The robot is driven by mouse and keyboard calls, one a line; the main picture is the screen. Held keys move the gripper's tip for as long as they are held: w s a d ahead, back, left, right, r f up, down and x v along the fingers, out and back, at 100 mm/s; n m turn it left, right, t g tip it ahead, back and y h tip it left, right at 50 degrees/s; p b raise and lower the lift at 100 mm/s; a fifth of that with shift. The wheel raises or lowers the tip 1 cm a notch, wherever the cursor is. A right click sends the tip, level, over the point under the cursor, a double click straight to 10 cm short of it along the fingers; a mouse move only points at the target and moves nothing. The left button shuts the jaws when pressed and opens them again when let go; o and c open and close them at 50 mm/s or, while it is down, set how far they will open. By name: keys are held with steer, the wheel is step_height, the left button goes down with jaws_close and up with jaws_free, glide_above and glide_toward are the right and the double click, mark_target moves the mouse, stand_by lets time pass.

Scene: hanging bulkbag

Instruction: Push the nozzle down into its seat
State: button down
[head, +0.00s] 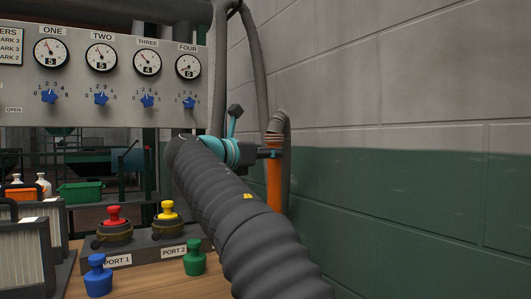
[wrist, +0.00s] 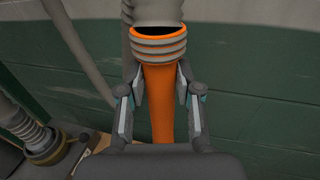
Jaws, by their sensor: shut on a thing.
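The orange nozzle (head: 274,188) hangs upright beside the green wall, with a grey ribbed hose (head: 281,120) curving over its top. In the wrist view the nozzle (wrist: 159,98) stands between the two fingers of my gripper (wrist: 161,86), which is shut on it just below its flared, ribbed rim. In the head view my gripper (head: 268,153) reaches the nozzle from the left, and my dark ribbed arm covers much of the view. The nozzle's lower end is hidden behind my arm and gripper. I cannot make out its seat in either view.
A gauge panel (head: 105,75) with blue knobs stands at upper left. Red (head: 114,215) and yellow (head: 168,211) capped ports, plus loose blue (head: 97,277) and green (head: 194,259) plugs, sit on the wooden bench at lower left. The wall (head: 430,210) closes the right side.

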mark_target(269, 186)
steer(key=shift+s+a+f+b, duration=0.2)
steer(key=shift+f+b, duration=0.9)
steer(key=shift+f, duration=0.95)
steer(key=shift+s+a+f+b, duration=0.15)
steer(key=shift+f+b, duration=0.9)
steer(key=shift+f, duration=0.95)
steer(key=shift+w, duration=0.1)
steer(key=shift+a+p, duration=0.15)
steer(key=shift+p, duration=0.2)
steer(key=shift+f+b, duration=0.75)
steer(key=shift+f, duration=1.65)
steer(key=c, duration=0.7)
jaws_free()
steer(key=shift+s, duration=0.2)
